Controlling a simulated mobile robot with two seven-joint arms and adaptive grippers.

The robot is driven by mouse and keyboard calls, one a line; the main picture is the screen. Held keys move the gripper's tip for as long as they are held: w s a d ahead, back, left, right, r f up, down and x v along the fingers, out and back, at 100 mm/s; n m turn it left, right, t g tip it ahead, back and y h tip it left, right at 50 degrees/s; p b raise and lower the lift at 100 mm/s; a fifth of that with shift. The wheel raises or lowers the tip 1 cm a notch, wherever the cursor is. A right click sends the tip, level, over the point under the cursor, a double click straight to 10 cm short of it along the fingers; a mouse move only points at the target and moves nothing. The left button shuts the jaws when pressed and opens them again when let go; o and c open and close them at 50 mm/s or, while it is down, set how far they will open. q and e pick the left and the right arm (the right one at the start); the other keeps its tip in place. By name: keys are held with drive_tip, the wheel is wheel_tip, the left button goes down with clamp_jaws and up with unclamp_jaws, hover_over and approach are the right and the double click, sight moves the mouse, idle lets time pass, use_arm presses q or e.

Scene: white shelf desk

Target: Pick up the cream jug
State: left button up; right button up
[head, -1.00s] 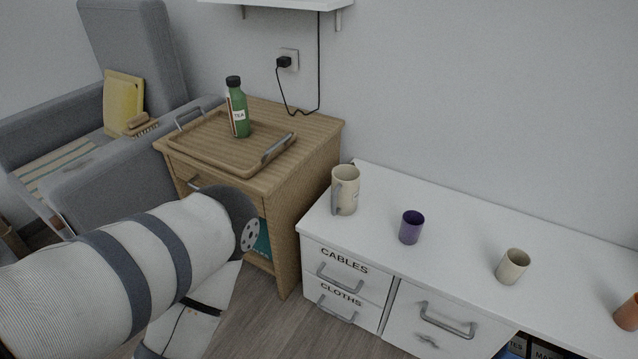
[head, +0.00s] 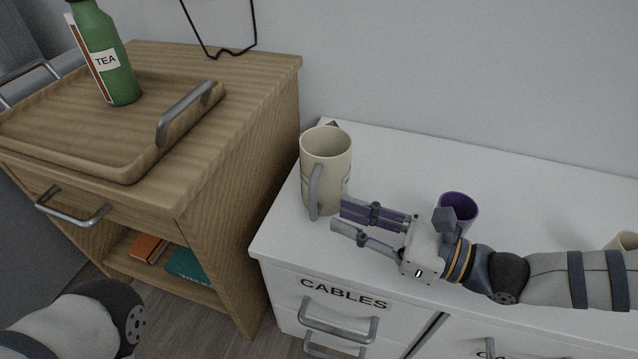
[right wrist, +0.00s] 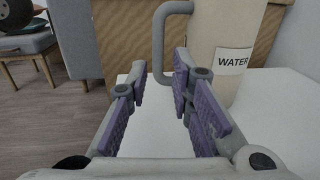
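The cream jug (head: 327,160) stands upright near the left end of the white desk, its grey handle facing the front. In the right wrist view the jug (right wrist: 228,30) carries a WATER label, and its handle (right wrist: 159,42) is ahead, in line with the finger gap; its lower part is hidden by a finger. My right gripper (head: 337,212) comes in from the right, low over the desk, with fingers open and empty and tips just short of the handle. In the right wrist view its purple-padded fingers (right wrist: 160,72) are apart. My left gripper is out of view.
A purple cup (head: 458,206) stands behind my right gripper, and a cream cup (head: 625,240) is at the right edge. The wooden cabinet (head: 240,130) left of the desk bears a tray (head: 150,165) with a green TEA bottle (head: 104,60).

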sight(313, 215)
drive_tip(key=b+x, duration=0.1)
drive_tip(key=x, duration=0.5)
drive_tip(key=shift+a+f, duration=0.2)
drive_tip(key=shift+a, duration=0.1)
drive_tip(key=shift+w+a+r, duration=0.1)
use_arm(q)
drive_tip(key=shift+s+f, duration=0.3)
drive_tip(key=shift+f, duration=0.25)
use_arm(e)
drive_tip(key=shift+r, duration=0.1)
clamp_jaws()
